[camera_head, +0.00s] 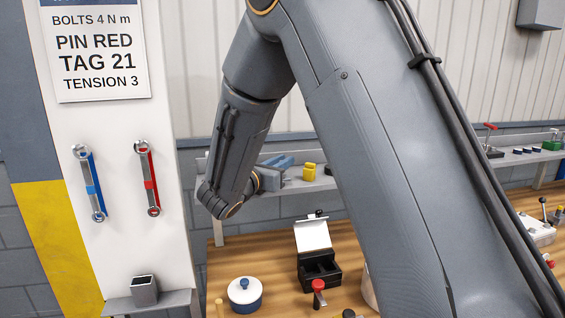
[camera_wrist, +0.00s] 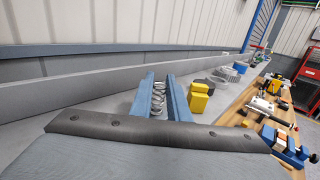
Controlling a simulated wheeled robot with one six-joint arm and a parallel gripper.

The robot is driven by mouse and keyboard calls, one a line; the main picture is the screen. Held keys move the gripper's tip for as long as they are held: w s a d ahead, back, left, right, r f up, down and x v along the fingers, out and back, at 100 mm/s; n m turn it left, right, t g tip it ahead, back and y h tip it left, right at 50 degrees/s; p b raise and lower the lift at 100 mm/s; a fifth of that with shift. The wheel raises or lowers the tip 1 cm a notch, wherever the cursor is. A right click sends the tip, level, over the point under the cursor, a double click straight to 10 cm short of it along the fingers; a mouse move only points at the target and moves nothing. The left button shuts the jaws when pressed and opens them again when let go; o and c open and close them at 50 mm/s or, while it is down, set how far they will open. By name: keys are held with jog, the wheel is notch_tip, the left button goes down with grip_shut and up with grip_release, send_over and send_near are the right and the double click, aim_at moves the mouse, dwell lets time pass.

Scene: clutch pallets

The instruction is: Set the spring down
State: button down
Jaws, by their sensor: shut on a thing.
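My gripper (camera_wrist: 164,78) has two blue fingers closed around a grey coil spring (camera_wrist: 158,90), which shows between them in the wrist view. In the head view my gripper (camera_head: 279,163) reaches over the back shelf at the left, and the spring is hidden there. I cannot tell whether the spring touches the shelf (camera_wrist: 110,104).
A yellow block (camera_wrist: 198,97) stands on the shelf just right of my fingers; it also shows in the head view (camera_head: 309,172). Grey and white parts (camera_wrist: 228,74) lie beyond it.

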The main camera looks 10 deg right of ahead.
jog(key=c, duration=1.6)
grip_release()
